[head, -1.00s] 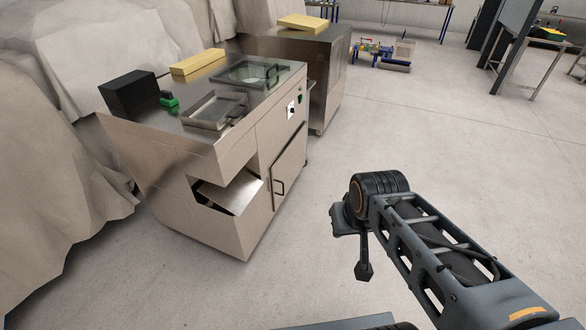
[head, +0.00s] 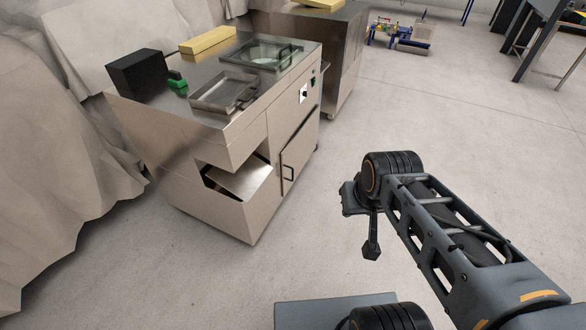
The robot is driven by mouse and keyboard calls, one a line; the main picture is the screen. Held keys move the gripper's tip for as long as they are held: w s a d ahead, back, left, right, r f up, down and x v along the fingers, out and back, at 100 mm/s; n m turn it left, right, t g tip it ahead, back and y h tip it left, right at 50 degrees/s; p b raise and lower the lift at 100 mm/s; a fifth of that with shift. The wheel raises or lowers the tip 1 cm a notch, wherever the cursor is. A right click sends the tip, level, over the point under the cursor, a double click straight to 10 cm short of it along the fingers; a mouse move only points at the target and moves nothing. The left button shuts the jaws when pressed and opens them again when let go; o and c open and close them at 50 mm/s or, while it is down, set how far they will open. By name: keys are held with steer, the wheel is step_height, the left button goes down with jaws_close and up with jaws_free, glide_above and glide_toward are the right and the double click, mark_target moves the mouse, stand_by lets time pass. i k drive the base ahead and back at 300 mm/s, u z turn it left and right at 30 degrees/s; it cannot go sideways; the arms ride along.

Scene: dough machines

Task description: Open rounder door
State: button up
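A steel dough machine (head: 220,150) stands left of centre in the head view. Its front right side has a lower door panel (head: 302,150) with a dark vertical handle (head: 288,173). The door looks shut, flush with the cabinet. On top is a glass-windowed lid (head: 262,54) with a dark handle, lying down. My gripper (head: 371,252) hangs at the end of my folded arm, right of the machine and apart from the door. It is seen edge-on, partly behind my wrist, and I cannot tell whether its fingers are open.
A steel tray (head: 224,93), a black box (head: 137,74), a green item (head: 177,80) and a yellow block (head: 208,40) are on the machine top. Another steel cabinet (head: 345,55) stands behind. Draped covers (head: 60,180) line the left.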

mark_target(295, 155)
steer(key=u, duration=0.15)
steer(key=i, duration=1.65)
steer(key=u, duration=0.45)
